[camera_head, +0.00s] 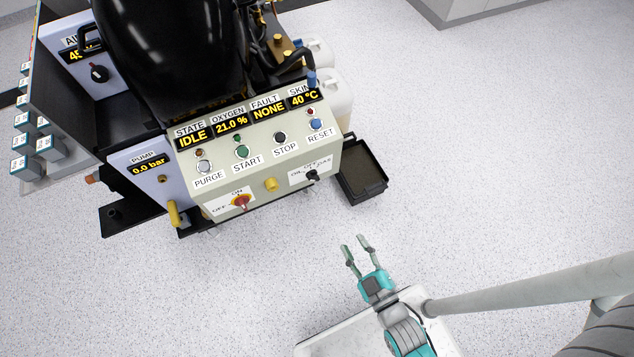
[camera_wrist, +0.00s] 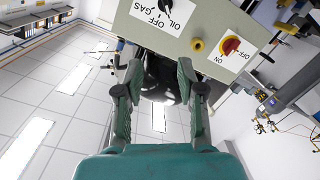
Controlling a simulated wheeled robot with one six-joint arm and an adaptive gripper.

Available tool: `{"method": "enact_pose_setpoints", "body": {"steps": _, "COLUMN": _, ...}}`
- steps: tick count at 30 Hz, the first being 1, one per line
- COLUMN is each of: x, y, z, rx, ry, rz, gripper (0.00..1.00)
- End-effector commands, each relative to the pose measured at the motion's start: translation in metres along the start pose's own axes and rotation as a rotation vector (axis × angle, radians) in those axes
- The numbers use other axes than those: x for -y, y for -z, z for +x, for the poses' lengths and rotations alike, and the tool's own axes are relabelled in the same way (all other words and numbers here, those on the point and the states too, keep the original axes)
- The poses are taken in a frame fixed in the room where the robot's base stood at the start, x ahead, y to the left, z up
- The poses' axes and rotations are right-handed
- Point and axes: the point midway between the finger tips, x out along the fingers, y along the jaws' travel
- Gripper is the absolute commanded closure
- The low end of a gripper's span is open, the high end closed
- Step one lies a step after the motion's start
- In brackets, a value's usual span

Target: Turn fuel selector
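The fuel selector (camera_head: 312,175) is a small black knob on a white OIL/OFF/GAS label, low at the right of the cream control panel. It also shows at the top edge of the wrist view (camera_wrist: 167,5), partly cut off. I cannot tell for sure which mark it points to. My gripper (camera_head: 354,244) is open and empty, in front of the panel and apart from it, below and right of the selector in the head view. In the wrist view its two fingers (camera_wrist: 158,78) are spread wide, with the panel beyond them.
A red and yellow ON/OFF switch (camera_head: 241,202) and a yellow knob (camera_head: 271,184) sit left of the selector. Purge, start, stop and reset buttons (camera_head: 316,124) are above. A black tray (camera_head: 362,172) stands on the floor at the panel's right. The floor between gripper and panel is clear.

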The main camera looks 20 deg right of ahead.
Motion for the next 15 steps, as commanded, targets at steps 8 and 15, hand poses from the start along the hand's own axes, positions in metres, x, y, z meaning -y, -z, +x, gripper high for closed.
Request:
{"method": "enact_pose_setpoints", "body": {"steps": 8, "x": 0.016, "y": -0.028, "z": 0.089, "rx": -0.061, "ry": -0.043, "rz": -0.206, "gripper": 0.61}}
{"method": "enact_pose_setpoints", "body": {"steps": 15, "x": 0.02, "y": -0.034, "z": 0.121, "rx": -0.078, "ry": -0.06, "rz": -0.285, "gripper": 0.61}}
